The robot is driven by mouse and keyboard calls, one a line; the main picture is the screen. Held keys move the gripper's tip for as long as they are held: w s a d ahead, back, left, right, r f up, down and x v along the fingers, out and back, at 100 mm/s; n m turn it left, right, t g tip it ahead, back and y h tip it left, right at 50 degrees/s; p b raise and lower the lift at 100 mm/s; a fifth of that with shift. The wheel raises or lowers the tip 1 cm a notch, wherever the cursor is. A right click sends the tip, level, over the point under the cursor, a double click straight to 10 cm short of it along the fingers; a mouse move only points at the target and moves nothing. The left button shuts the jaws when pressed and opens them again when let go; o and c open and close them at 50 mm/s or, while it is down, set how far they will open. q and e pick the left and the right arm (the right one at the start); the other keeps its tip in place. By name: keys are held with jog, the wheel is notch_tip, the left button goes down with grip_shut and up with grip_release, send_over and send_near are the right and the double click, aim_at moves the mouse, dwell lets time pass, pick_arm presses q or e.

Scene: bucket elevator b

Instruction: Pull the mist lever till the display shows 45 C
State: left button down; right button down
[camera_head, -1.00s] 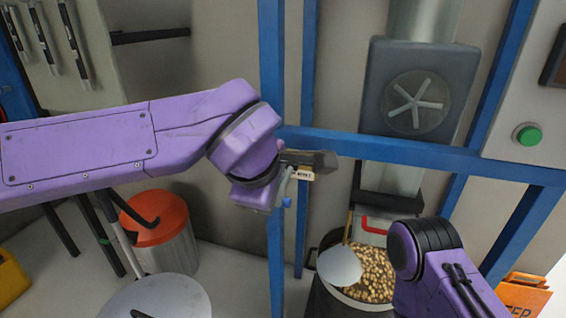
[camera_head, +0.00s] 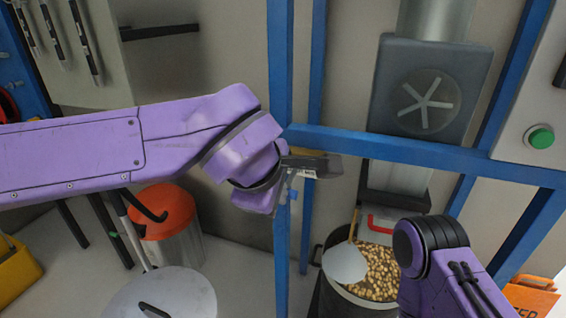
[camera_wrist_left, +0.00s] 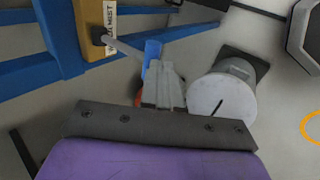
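The mist valve is a yellow box (camera_wrist_left: 85,30) with a label reading MIST, on the blue frame in the left wrist view. In the head view it shows (camera_head: 308,164) partly behind a dark plate. The mist lever (camera_wrist_left: 124,48) is a grey rod from the box, with a blue grip (camera_wrist_left: 152,50) at its end. My left gripper (camera_wrist_left: 160,70) has its grey fingers close together at the blue grip and appears shut on it. In the head view the left gripper (camera_head: 287,190) is partly hidden by my wrist. My right gripper is out of view. No temperature reading is visible.
Blue frame posts (camera_head: 281,70) and a crossbar (camera_head: 420,151) stand around the valve. A control panel with a green button (camera_head: 540,137) is at right. A pot of nuts (camera_head: 375,270), an orange-lidded bin (camera_head: 163,212) and a round grey lid (camera_head: 160,298) stand below.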

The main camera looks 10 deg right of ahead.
pick_arm(q)
jog(key=v, duration=1.2)
jog(key=shift+p, duration=0.45)
jog(key=shift+w+d+r, duration=0.1)
jog(key=shift+w, duration=0.1)
dwell(1.0)
